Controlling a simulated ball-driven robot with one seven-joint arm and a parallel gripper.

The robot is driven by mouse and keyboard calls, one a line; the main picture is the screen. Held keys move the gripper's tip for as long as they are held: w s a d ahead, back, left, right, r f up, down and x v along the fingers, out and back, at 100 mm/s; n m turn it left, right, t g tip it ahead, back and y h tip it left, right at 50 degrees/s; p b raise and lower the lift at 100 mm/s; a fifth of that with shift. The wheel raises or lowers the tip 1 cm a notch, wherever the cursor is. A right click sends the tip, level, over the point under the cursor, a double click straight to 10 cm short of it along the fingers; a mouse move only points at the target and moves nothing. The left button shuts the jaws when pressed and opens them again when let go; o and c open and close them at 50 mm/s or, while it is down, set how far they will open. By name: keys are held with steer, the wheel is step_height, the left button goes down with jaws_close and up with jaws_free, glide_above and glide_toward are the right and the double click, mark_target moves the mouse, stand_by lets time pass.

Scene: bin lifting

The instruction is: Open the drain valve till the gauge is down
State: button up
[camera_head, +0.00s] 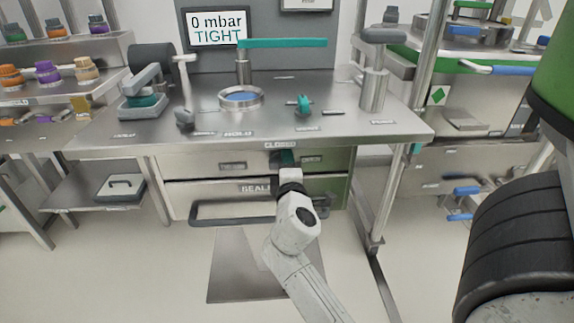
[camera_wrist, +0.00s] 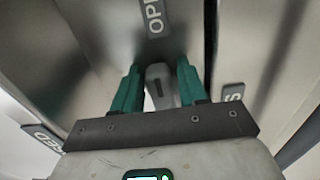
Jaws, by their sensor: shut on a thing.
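My gripper (camera_head: 287,158) is under the front edge of the steel bench, in front of the drawer fronts. In the wrist view its two green fingers (camera_wrist: 160,78) stand either side of a grey lever (camera_wrist: 159,88) and are shut on it. The lever looks like the drain valve's handle; in the head view my gripper hides it. Labels beside it read "OPE…" (camera_wrist: 154,17) and, partly cut off, "…ED" (camera_wrist: 42,139). A display (camera_head: 217,29) at the back of the bench reads "0 mbar TIGHT".
The bench top (camera_head: 345,122) carries a round port (camera_head: 241,98) below a teal bar (camera_head: 283,43), a teal knob (camera_head: 304,104) and a clamp (camera_head: 142,100) at left. A drawer handle (camera_head: 258,221) juts out below my gripper.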

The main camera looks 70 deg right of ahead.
steer(key=o, duration=0.7)
steer(key=shift+w, duration=0.1)
steer(key=shift+o, duration=0.2)
steer(key=v, duration=1.1)
steer(key=shift+f, duration=0.15)
